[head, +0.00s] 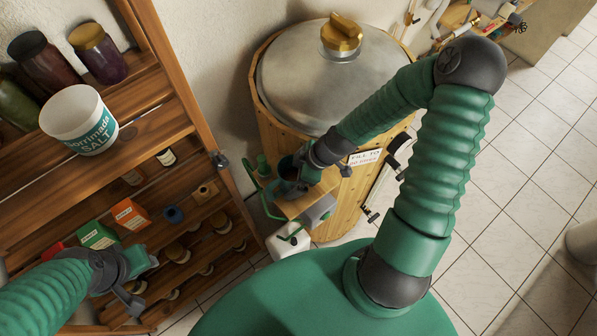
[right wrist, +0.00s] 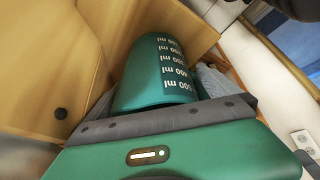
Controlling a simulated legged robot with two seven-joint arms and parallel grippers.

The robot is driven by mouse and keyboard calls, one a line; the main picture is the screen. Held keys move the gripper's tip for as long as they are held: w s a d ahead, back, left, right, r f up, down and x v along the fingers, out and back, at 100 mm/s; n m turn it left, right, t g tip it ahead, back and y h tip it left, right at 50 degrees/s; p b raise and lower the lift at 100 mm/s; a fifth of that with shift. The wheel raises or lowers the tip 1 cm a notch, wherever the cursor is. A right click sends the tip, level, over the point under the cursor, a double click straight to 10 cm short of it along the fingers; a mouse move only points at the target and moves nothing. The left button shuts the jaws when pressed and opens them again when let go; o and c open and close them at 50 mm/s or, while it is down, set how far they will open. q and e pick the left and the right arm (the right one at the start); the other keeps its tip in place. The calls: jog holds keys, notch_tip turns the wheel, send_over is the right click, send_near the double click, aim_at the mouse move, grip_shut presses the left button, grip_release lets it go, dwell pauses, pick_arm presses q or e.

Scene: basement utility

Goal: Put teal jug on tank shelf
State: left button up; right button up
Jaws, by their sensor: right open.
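The teal jug (head: 288,168) is beside the wooden tank in the head view, above the small wooden tank shelf (head: 296,208). My right gripper (head: 302,172) is at the jug and hides part of it. In the right wrist view the jug (right wrist: 163,75) shows white ml marks, upside down, close beyond a grey finger of my gripper. The right gripper is open. Whether the jug rests fully on the shelf cannot be told. My left gripper (head: 142,278) is open and empty in front of the rack at the lower left.
The wooden tank (head: 335,205) has a metal lid with a brass knob. A wooden rack (head: 150,100) at left holds jars, a white salt tub (head: 80,118) and small boxes. A white canister (head: 288,242) stands below the tank shelf. Tiled floor at right is mostly clear.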

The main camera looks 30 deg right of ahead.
jog(key=shift+a+r, duration=0.2)
jog(key=shift+a, duration=0.55)
jog(key=shift+r, duration=0.15)
jog(key=v, duration=0.2)
jog(key=d+v, duration=0.1)
jog(key=v, duration=0.2)
jog(key=shift+w+d+b, duration=0.1)
jog(key=shift+b, duration=0.3)
jog(key=d+v, duration=0.1)
jog(key=v, duration=0.5)
pick_arm(q)
jog(key=shift+a+f+p, duration=0.15)
jog(key=shift+a+p, duration=0.15)
jog(key=shift+a, duration=0.3)
pick_arm(e)
jog(key=s+a+r+m+h, duration=0.1)
jog(key=a+m+h, duration=0.1)
jog(key=a+m, duration=0.2)
jog(key=s+a+r+m+g+h, duration=0.1)
jog(key=a+m+h, duration=0.1)
jog(key=a+m, duration=0.3)
jog(key=shift+s+a+r+m, duration=0.3)
jog(key=shift+s+a+r, duration=0.05)
jog(key=shift+s, duration=0.05)
